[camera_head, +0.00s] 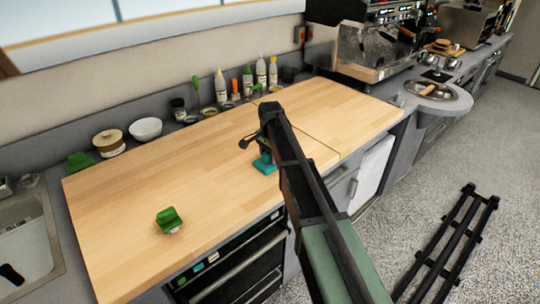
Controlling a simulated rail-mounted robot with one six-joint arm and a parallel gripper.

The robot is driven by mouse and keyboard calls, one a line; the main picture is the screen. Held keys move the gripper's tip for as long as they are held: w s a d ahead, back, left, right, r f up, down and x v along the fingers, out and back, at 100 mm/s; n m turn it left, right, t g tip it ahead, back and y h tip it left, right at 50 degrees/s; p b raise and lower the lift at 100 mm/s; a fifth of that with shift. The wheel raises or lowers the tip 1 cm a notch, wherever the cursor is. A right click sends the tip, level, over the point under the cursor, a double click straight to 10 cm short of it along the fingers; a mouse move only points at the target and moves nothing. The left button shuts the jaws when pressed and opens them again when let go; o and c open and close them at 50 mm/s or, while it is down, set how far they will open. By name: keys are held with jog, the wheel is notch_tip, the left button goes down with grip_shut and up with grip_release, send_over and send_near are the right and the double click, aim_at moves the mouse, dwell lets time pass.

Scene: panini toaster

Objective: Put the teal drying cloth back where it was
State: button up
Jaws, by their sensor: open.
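The teal drying cloth (264,164) lies on the wooden counter (215,165), near its front edge and right of the middle. My gripper (266,155) is down at the cloth, right above or against it. It is small and partly hidden behind my arm, and its jaws are open. I cannot tell whether the fingers touch the cloth. My arm also covers the counter just right of the cloth.
A green folded item (170,219) sits at the counter's front left. Bowls (146,129), tins and several bottles (221,86) line the back. A sink (25,245) is at left, an espresso machine (365,50) at back right. The counter's middle is clear.

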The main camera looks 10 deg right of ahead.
jog(key=shift+r, duration=0.1)
notch_tip(320, 180, up, 12)
jog(key=r+p, duration=0.1)
jog(key=p, duration=1.2)
jog(key=s+n, duration=1.2)
jog(key=s, duration=1.8)
notch_tip(320, 180, down, 8)
jog(key=b, duration=0.7)
jog(key=shift+s+r, duration=0.2)
